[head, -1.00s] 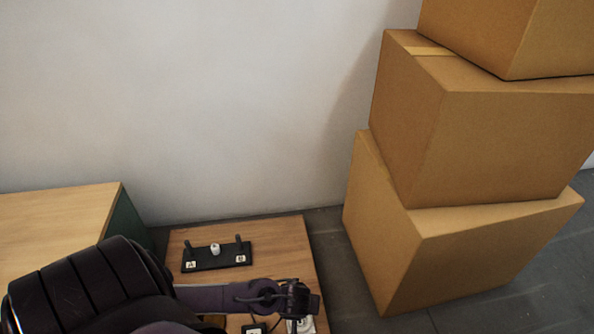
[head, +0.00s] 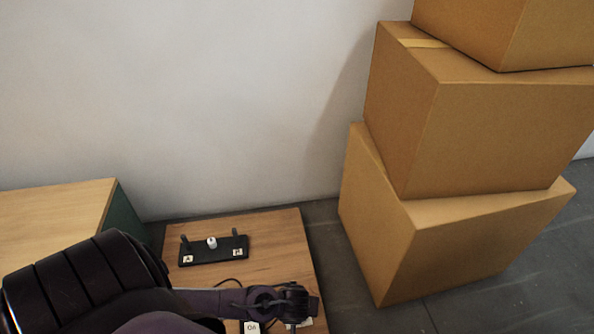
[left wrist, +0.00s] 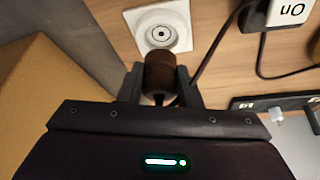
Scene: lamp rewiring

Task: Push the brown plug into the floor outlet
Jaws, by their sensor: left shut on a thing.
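The brown plug (left wrist: 160,74) is gripped between the two fingers of my left gripper (left wrist: 163,86) in the left wrist view. The floor outlet (left wrist: 180,20) is a white square plate with a round socket, set on the wooden board. The plug's far end appears at the near edge of the socket in that view. I cannot tell whether they touch, and the plug's pins are hidden. In the head view my left gripper (head: 290,304) is low at the board's right side and mostly covers the outlet. My right gripper is not in view.
The wooden board (head: 270,240) bears a black strip (head: 213,250) with posts marked A and B, and an "On" switch (head: 251,327). A dark cable (left wrist: 214,45) runs beside the plug. Stacked cardboard boxes (head: 400,240) stand right. A wooden-topped cabinet (head: 50,210) stands left.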

